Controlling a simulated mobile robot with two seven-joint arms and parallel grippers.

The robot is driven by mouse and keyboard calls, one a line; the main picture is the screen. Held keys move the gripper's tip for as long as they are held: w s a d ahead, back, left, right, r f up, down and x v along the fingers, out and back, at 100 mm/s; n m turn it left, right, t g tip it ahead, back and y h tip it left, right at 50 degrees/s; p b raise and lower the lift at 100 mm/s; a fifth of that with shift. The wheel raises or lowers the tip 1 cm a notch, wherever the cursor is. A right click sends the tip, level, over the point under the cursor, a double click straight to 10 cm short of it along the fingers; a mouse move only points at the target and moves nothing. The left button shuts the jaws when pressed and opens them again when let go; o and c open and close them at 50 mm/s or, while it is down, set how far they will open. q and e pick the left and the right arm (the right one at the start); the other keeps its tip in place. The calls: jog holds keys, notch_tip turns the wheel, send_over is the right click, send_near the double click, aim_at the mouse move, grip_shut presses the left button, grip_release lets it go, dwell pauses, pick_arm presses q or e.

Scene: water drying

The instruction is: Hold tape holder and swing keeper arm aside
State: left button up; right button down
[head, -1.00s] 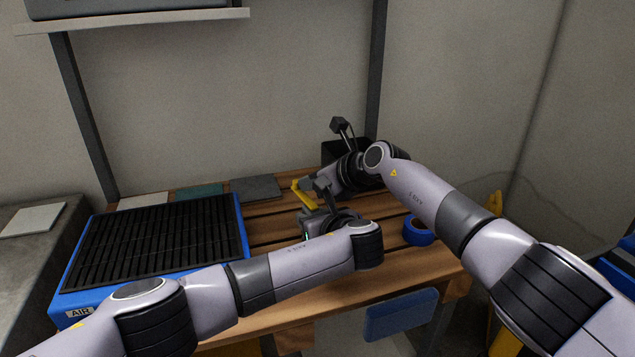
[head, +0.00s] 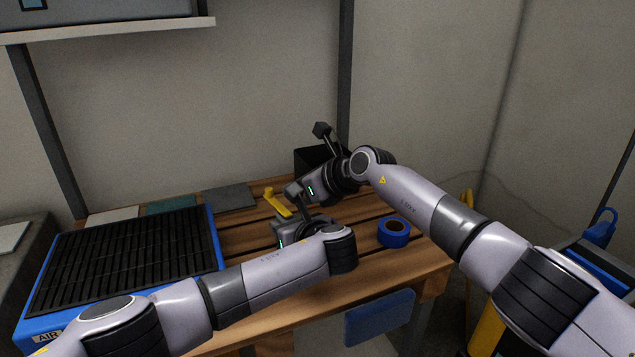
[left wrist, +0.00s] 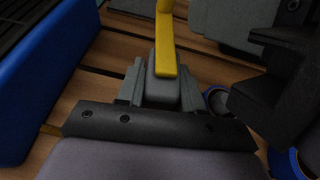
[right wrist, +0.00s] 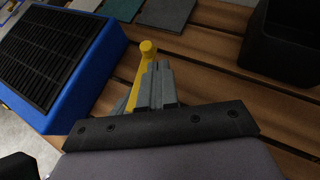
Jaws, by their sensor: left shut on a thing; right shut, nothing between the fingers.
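The tape holder's grey block (left wrist: 163,90) sits between the fingers of my left gripper (left wrist: 162,92), which is shut on it. The yellow keeper arm (left wrist: 165,42) runs over the block and away from it. In the head view the keeper arm (head: 278,205) lies above the bench boards, with the left gripper just in front. My right gripper (right wrist: 160,88) is shut and empty. Its fingertips are close beside the keeper arm (right wrist: 133,95), whose round knob shows just past them; I cannot tell whether they touch. In the head view the right fingertips are hidden.
A blue drying unit with a black grille (head: 125,262) stands at the left. A blue tape roll (head: 394,232) lies to the right. A black bin (head: 312,158) and flat tiles (head: 230,198) are at the back. The front boards are clear.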

jog(key=v, duration=0.9)
dwell(0.3)
pick_arm(q)
jog(key=o, duration=1.2)
